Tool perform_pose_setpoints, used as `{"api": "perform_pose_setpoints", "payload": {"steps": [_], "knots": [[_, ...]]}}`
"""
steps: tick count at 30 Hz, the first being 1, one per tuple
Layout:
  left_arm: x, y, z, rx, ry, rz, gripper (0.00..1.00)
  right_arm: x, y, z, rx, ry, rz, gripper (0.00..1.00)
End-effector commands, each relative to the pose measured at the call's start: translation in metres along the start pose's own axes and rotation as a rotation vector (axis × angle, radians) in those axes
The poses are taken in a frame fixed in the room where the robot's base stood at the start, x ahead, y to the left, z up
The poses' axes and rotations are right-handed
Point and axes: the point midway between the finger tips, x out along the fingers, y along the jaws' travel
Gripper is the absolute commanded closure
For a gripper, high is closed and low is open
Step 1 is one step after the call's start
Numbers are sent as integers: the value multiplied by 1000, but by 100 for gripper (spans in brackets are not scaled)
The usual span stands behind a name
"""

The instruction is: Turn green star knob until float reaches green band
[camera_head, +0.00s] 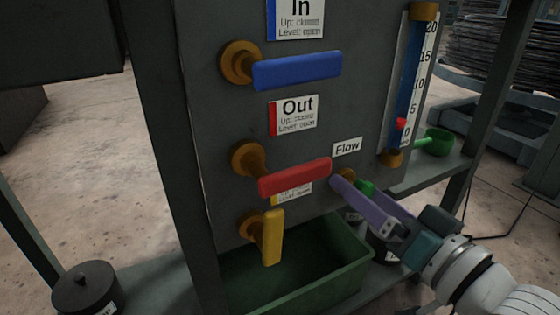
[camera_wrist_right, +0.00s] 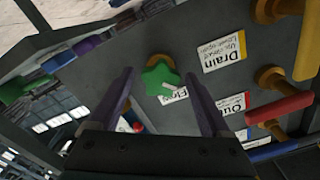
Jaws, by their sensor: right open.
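The green star knob (camera_wrist_right: 159,79) shows in the right wrist view on the grey panel, on a brass stem. In the head view only a small part of the knob (camera_head: 365,188) shows, beside the Flow label. My right gripper (camera_wrist_right: 160,76) is open, with its purple fingers on either side of the knob; contact cannot be told. In the head view the right gripper (camera_head: 354,187) comes in from the lower right. The red float (camera_head: 401,123) sits low in the gauge (camera_head: 411,75), between 0 and 5. I cannot make out a green band. My left gripper is not in view.
Blue (camera_head: 297,70), red (camera_head: 295,176) and yellow (camera_head: 272,237) valve handles stick out left of the knob. A green tray (camera_head: 345,285) lies below. A green cup-shaped part (camera_head: 437,142) is right of the gauge. A dark lidded pot (camera_head: 84,290) stands lower left.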

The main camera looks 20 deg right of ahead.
Motion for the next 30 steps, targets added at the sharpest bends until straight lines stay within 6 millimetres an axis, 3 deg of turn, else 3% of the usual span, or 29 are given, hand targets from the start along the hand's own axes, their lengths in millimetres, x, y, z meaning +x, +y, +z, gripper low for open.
{"api": "perform_pose_setpoints", "payload": {"steps": [9,30], "knots": [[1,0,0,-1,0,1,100,3,0,0,1,-2,1,21],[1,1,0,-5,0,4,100,2,0,0,0,-1,0,100]]}}
